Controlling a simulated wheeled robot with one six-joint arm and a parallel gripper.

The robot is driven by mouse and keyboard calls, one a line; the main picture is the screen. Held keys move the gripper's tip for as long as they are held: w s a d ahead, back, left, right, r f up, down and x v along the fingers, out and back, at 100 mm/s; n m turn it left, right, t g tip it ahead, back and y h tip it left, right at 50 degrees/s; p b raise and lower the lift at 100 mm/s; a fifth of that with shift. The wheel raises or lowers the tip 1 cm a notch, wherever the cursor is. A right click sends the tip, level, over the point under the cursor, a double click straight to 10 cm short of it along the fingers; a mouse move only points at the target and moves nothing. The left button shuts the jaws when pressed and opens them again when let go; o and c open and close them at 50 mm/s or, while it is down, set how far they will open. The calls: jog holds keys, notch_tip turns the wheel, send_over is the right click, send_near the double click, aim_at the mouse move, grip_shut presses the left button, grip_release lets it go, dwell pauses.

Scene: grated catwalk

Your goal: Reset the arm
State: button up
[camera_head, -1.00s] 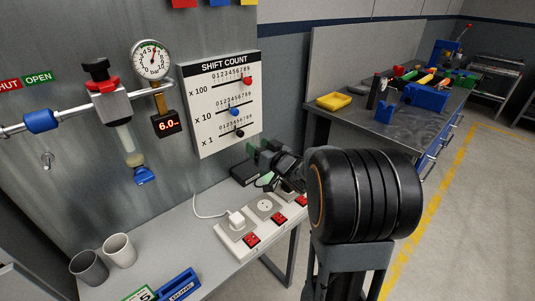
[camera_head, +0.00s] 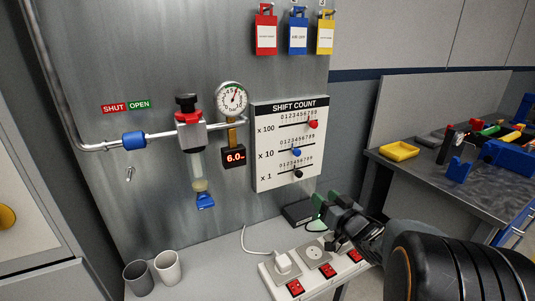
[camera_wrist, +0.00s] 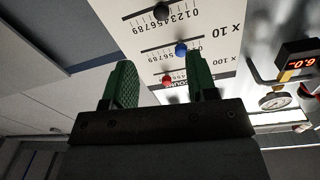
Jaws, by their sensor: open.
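My gripper (camera_head: 322,210) is in the lower middle of the head view, below the shift count board and above the socket strip. Its green fingers are apart, with nothing between them. In the wrist view my gripper (camera_wrist: 160,85) shows both green fingers spread, with the board beyond them upside down. The shift count board (camera_head: 262,178) is white with red, blue and black slider knobs. Part of my black arm fills the lower right of the head view.
A white socket strip (camera_head: 280,288) with red switches lies on the bench below my gripper. A black box (camera_head: 297,213) stands behind it. Two cups (camera_head: 167,268) stand at left. A valve with a gauge (camera_head: 232,98) is on the wall. A workbench (camera_head: 480,200) with tools stands right.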

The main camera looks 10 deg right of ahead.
jog(key=d+f+g+h, duration=0.1)
jog(key=d+f+h, duration=0.1)
jog(key=s+d+f+m+g+h, duration=0.1)
jog(key=d+f+g+h, duration=0.1)
jog(key=d+f+m+g+h, duration=0.1)
jog(key=d+f+h, duration=0.1)
jog(key=shift+s+d+f, duration=0.25)
jog(key=shift+s, duration=0.1)
jog(key=s+a+m+g+p, duration=0.1)
jog(key=s+a+g+p, duration=0.1)
jog(key=s+a+g, duration=0.3)
jog(key=s+a+g+p, duration=0.2)
jog(key=s+g, duration=0.3)
jog(key=s, duration=0.3)
jog(key=s+a+r+n+y+p, duration=0.2)
jog(key=s+a+r, duration=0.2)
jog(key=a+r, duration=0.3)
jog(key=a, duration=0.3)
jog(key=shift+a+p, duration=0.3)
jog(key=shift+p, duration=0.1)
jog(key=shift+c, duration=0.4)
